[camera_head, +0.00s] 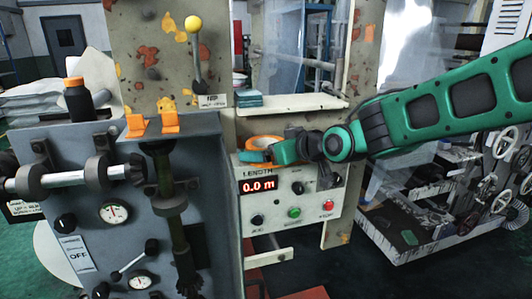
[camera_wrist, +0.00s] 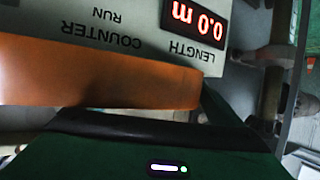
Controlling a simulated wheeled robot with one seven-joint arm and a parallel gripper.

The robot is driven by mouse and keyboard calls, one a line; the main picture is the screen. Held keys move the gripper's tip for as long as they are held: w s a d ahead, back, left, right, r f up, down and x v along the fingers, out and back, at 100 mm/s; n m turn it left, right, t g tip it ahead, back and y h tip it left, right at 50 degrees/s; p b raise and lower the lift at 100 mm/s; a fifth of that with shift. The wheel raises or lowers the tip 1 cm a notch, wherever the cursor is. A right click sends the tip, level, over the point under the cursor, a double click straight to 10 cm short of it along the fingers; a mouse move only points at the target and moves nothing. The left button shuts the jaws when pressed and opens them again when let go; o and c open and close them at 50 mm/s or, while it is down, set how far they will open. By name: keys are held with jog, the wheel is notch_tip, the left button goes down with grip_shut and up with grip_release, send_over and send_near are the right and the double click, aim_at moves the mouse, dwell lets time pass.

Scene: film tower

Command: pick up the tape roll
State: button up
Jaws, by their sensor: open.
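The tape roll (camera_head: 264,141) is orange with a pale inside. It sits on top of the length counter box, partly hidden behind my gripper in the head view. My gripper (camera_head: 262,154) is open, right at the roll's near side. In the wrist view the roll's orange outer face (camera_wrist: 95,75) fills the left and middle, very close to the camera, above a dark finger edge. I cannot tell whether a finger touches the roll or whether the roll lies between the fingers.
The counter box (camera_head: 295,212) has a red 0.0 m display, knobs and buttons. A shelf (camera_head: 290,106) with a teal stack (camera_head: 248,99) is above. A grey control cabinet (camera_head: 100,200) with gauges, rollers and orange clips stands to the left. A lever with a yellow knob (camera_head: 193,24) rises behind it.

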aim_at(256, 137)
jog(key=c, duration=0.8)
jog(key=shift+o, duration=0.2)
jog(key=shift+r, duration=0.85)
notch_tip(256, 137, up, 2)
jog(key=shift+r, duration=0.1)
jog(key=s+d, duration=1.1)
jog(key=s, duration=0.3)
jog(key=shift+f, duration=0.2)
